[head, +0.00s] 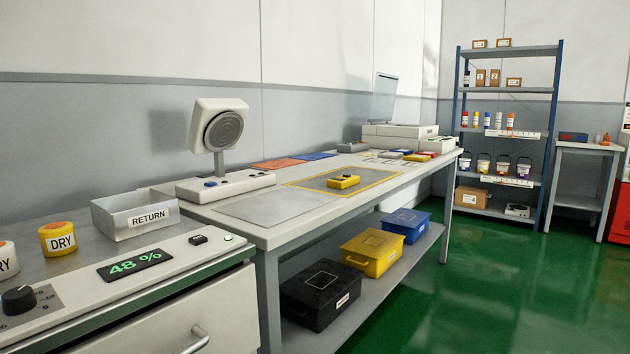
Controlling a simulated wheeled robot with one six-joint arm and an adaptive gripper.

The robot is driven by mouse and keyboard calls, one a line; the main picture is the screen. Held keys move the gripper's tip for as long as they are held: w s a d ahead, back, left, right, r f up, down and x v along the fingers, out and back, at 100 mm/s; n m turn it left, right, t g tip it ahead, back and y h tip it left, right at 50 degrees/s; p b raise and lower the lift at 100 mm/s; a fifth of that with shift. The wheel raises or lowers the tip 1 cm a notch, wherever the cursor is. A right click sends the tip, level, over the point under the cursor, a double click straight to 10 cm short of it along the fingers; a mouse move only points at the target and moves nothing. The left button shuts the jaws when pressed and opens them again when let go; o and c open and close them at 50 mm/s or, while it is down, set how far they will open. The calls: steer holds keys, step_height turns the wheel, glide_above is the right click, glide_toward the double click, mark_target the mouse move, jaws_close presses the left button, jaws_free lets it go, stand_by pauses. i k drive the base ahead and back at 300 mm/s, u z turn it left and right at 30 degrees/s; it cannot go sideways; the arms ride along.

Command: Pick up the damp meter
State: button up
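A small yellow handheld device with dark parts on top (343,182) lies flat on the long table. It looks like the damp meter, but it is too small to read any label. It sits inside a yellow-outlined grey area (375,181) on the tabletop, with nothing touching it. My gripper is not in view.
A device with a round grey disc (223,130) stands left of the outlined area. A RETURN tray (136,215), a green 48 % display (135,264) and DRY containers (58,238) are on the near-left counter. Lidded bins (371,252) fill the lower shelf. Green floor (480,300) is clear at right.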

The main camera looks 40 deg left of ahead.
mark_target(344, 182)
steer(key=u, duration=0.8)
steer(key=i, duration=0.8)
steer(key=u, duration=0.8)
